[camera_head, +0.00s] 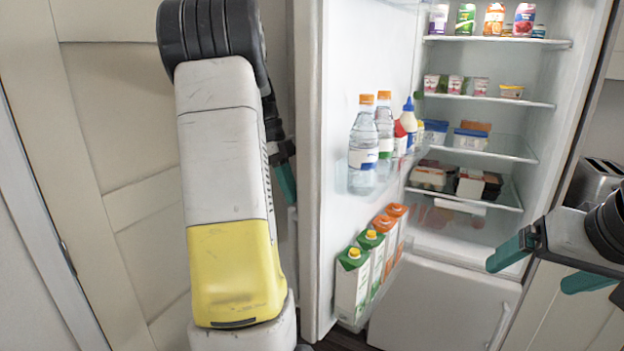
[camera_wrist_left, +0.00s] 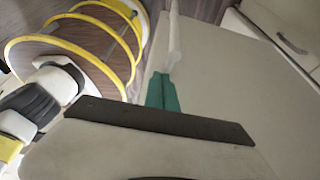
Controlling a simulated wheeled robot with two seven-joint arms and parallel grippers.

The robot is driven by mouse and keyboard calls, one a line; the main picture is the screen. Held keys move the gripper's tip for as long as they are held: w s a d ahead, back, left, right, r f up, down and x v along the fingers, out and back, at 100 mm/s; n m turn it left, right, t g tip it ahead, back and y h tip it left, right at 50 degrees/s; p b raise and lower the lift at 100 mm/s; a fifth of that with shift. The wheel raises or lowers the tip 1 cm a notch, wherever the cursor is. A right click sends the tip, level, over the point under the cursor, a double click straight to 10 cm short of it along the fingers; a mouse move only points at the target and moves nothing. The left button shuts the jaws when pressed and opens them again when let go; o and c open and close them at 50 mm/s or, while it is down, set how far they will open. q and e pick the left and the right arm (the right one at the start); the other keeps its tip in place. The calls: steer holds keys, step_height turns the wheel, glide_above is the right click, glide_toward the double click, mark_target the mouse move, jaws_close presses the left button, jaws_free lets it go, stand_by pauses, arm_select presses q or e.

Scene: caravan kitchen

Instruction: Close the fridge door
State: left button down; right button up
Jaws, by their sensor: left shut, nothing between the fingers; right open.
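The fridge door (camera_head: 338,70) stands wide open to the left of the fridge (camera_head: 480,130), its inner shelves facing right. Its near edge points towards me. My left arm comes down on the left, on the outer side of the door. My left gripper (camera_head: 286,182) is partly hidden behind my own arm; it is shut and empty, close to the door's outer side. Its teal fingers (camera_wrist_left: 161,92) also show in the left wrist view, together in front of a pale panel. I cannot tell whether they touch the door. My right gripper (camera_head: 532,274) is open and empty, in front of the fridge's right side.
Bottles (camera_head: 364,142) and cartons (camera_head: 352,283) stand on the door shelves. Jars and food packs fill the fridge shelves. A toaster (camera_head: 594,182) stands at the right. A pale panelled wall (camera_head: 120,130) lies left of my left arm.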

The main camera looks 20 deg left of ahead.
arm_select(q)
steer(key=shift+x, duration=2.1)
